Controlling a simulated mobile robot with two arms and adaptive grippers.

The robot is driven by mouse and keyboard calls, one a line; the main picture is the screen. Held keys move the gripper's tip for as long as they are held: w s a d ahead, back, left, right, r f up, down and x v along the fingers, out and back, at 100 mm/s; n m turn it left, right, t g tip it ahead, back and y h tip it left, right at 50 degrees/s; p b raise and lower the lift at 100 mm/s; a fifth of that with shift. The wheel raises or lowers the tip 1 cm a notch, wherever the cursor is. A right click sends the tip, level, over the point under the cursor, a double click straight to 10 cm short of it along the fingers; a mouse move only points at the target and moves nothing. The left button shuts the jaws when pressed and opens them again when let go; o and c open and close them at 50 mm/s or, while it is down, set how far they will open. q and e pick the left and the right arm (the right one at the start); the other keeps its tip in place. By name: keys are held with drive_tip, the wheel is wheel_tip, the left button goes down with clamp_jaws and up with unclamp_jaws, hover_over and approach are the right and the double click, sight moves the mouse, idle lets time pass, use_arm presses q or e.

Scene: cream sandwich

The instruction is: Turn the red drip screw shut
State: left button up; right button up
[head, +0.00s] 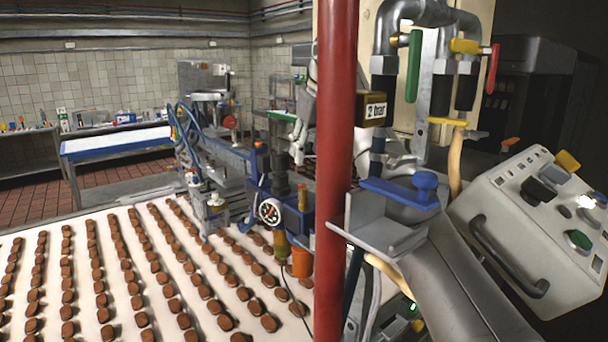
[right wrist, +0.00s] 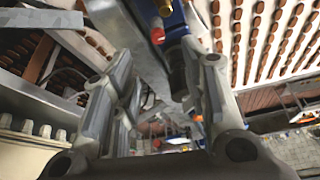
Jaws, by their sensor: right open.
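The red drip screw (head: 302,190) is a small red piece on top of the blue air unit (head: 306,222), just left of the red post. In the right wrist view a red cap (right wrist: 157,36), which looks like the same screw, is beside the blue body and its black knob. My right gripper (head: 290,136) is above the unit, partly behind the post. In the wrist view its two grey fingers (right wrist: 165,68) are spread and empty, with the black knob seen between them; I cannot tell the exact gap to the screw. My left gripper is not in view.
The red post (head: 335,170) stands close in front of the unit. A round gauge (head: 269,212) and orange bowl (head: 300,262) are on the unit. A conveyor (head: 80,285) with brown pieces fills the lower left. A control panel (head: 545,215) and pipes crowd the right.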

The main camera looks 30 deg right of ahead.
sight(302, 184)
drive_tip(key=p+x, duration=0.2)
drive_tip(key=x, duration=0.6)
drive_tip(key=shift+w+d+f+p, duration=0.1)
drive_tip(key=shift+w+d+p, duration=0.1)
drive_tip(key=shift+p, duration=0.2)
drive_tip(key=shift+w+f, duration=0.15)
drive_tip(key=shift+f, duration=0.45)
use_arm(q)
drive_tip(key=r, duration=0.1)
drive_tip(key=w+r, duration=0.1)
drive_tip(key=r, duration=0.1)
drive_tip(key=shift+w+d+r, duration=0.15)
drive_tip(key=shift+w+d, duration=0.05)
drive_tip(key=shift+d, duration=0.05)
use_arm(e)
drive_tip(key=shift+c, duration=0.6)
clamp_jaws()
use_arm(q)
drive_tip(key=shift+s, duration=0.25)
